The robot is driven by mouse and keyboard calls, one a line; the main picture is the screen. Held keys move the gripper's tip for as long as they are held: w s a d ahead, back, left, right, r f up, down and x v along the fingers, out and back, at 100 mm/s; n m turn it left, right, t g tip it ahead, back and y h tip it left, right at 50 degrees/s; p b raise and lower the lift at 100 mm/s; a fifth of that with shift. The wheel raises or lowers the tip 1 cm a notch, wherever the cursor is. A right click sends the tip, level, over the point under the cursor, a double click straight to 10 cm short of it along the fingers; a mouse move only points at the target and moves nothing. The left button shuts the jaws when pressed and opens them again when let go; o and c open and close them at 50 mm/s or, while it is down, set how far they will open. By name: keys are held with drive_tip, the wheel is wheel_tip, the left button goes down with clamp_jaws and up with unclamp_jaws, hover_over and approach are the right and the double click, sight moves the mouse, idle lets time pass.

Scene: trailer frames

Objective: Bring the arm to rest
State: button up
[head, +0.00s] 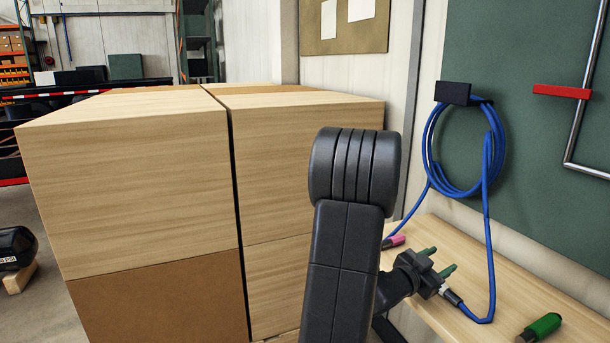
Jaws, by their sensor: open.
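My arm rises in the middle of the head view, bends at a rounded dark joint, and ends low on the right. My gripper (440,262) is open, its two green-tipped fingers pointing right, above or in front of the wooden bench (505,280). Nothing shows between the fingers. The end of the blue cable (490,250) with its plug (451,296) is close by the gripper in the picture; I cannot tell whether they touch. Part of my wrist is hidden behind the arm link.
Large wooden boxes (130,185) fill the left and middle beside my arm. A pink marker (394,242) and a green-handled tool (542,327) lie on the bench. The cable hangs coiled from a black hook (453,93) on a green panel (530,140). Open floor shows at far left.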

drive_tip(key=shift+f, duration=1.9)
drive_tip(key=shift+a, duration=0.1)
